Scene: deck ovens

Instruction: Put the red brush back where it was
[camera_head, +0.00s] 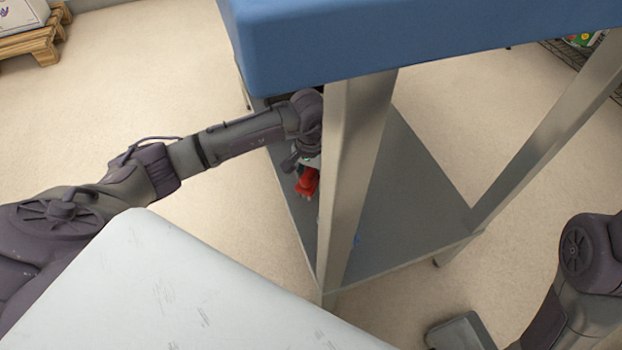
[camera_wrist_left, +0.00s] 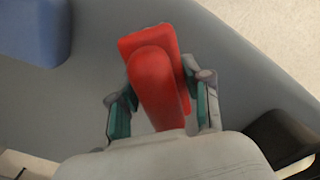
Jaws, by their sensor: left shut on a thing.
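The red brush (camera_head: 308,182) is at the lower grey shelf of the metal table, partly hidden behind a table leg in the head view. My left gripper (camera_head: 305,160) reaches in under the blue table top and is shut on the brush. In the left wrist view the brush (camera_wrist_left: 154,80) lies between the two fingers of my left gripper (camera_wrist_left: 158,100), with its handle toward the palm and its red block pointing away. Whether the brush touches the shelf is unclear. My right arm shows at the right edge of the head view, but its gripper is not visible.
The blue table top (camera_head: 420,40) overhangs the lower shelf (camera_head: 415,185). A metal leg (camera_head: 350,170) stands close beside my left gripper. A blue object (camera_wrist_left: 30,30) and a dark object (camera_wrist_left: 280,145) show in the wrist view. A wooden pallet (camera_head: 35,40) is far left.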

